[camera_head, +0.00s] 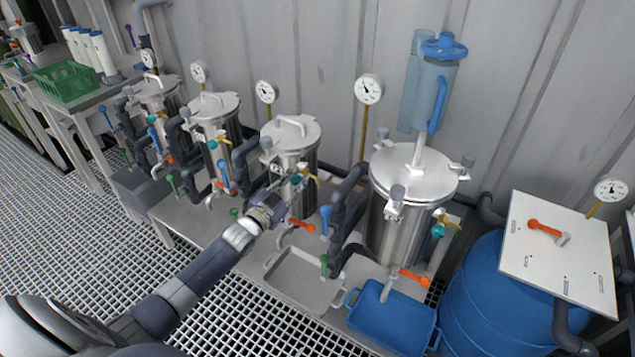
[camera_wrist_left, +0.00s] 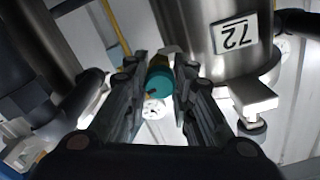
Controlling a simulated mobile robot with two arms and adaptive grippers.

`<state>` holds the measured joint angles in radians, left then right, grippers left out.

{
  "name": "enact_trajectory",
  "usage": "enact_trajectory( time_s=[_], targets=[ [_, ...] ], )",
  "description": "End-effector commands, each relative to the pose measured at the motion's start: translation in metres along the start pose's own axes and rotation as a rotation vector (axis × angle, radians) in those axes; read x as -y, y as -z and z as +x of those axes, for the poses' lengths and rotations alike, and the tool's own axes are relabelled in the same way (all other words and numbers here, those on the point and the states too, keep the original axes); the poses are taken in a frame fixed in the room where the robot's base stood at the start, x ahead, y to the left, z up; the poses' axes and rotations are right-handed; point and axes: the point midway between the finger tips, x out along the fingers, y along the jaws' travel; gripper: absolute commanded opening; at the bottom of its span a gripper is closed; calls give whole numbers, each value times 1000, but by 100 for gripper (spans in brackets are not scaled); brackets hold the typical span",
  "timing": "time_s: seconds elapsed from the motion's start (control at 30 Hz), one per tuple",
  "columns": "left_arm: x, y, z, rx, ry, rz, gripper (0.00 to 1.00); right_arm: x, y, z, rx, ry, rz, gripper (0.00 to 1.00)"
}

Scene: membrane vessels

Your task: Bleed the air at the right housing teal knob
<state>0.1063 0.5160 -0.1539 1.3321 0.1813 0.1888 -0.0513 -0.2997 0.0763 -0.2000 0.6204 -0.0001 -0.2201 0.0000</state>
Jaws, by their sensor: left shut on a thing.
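Several steel housings stand in a row. My left gripper (camera_head: 289,186) reaches the housing (camera_head: 291,140) just left of the large rightmost one and is shut on its teal knob (camera_head: 297,180). In the left wrist view, the teal knob (camera_wrist_left: 158,80) sits between the two fingers of the left gripper (camera_wrist_left: 161,72), beside this steel housing (camera_wrist_left: 200,35) with a label reading 72, upside down. The rightmost housing (camera_head: 410,185) has its own teal knob (camera_head: 438,230) on its right side, with no gripper at it. My right gripper is not in view.
A grey tray (camera_head: 285,290) and a blue tray (camera_head: 385,318) lie in front of the housings. Orange-handled valves (camera_head: 301,225) and dark pipes (camera_head: 345,205) crowd the space near my gripper. A blue barrel (camera_head: 485,285) stands at right. The grated floor (camera_head: 75,230) is clear at left.

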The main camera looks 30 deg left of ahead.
Motion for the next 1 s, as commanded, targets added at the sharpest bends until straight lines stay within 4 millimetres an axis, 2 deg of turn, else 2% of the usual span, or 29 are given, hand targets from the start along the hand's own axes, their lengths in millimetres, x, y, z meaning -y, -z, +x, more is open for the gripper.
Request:
enact_trajectory(
  time_s=[0.1,0.33,0.8,1.0],
  targets=[
    [0,0,0,2,-1,-156,2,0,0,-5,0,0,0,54],
    [0,0,0,3,-1,-356,2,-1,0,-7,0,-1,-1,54],
    [0,-1,0,2,-1,-865,2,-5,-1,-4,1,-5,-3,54],
    [0,-1,0,2,0,-923,2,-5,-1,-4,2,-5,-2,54]
  ],
)
